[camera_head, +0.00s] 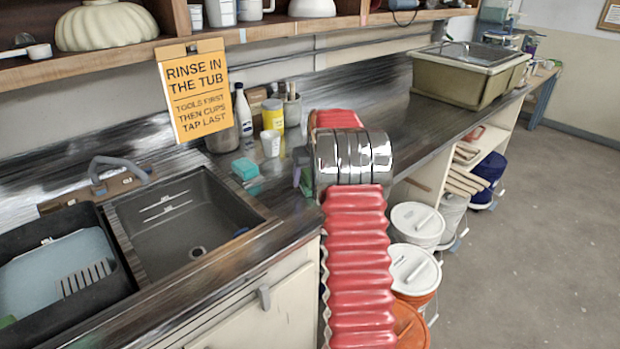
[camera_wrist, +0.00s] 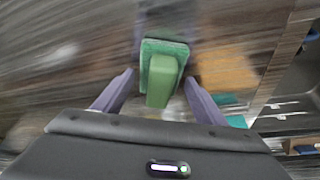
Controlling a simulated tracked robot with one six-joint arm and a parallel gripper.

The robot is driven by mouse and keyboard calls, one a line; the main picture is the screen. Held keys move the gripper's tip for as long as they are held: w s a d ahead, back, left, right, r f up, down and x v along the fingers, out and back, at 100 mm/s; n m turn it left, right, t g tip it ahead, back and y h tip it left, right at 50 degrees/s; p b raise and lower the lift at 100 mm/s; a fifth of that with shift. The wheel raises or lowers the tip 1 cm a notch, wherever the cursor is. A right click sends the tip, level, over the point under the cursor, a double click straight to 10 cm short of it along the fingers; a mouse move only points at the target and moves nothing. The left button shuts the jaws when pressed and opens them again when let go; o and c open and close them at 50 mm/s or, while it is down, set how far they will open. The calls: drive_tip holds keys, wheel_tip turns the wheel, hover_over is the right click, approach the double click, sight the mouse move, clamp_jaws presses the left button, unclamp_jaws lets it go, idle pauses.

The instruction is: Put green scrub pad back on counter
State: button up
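The green scrub pad (camera_wrist: 163,78) shows in the wrist view as a darker green slab with a lighter green block on it. It lies between and just beyond the two purple fingers of my gripper (camera_wrist: 160,78). The fingers are apart, with narrow gaps seeming to show on both sides of the pad. I cannot tell whether the pad touches the surface below. In the head view my arm hides the pad, and only part of a finger shows by the counter (camera_head: 285,208) edge.
A turquoise block (camera_head: 245,169) sits between the sink (camera_head: 190,225) and my gripper. A white cup (camera_head: 270,144), a yellow-labelled jar (camera_head: 272,115) and a white bottle (camera_head: 243,110) stand behind. The counter right of my arm is bare up to a beige tub (camera_head: 450,83).

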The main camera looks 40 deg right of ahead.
drive_tip(key=shift+o, duration=0.4)
drive_tip(key=v, duration=1.2)
drive_tip(key=shift+a, duration=0.1)
idle(0.4)
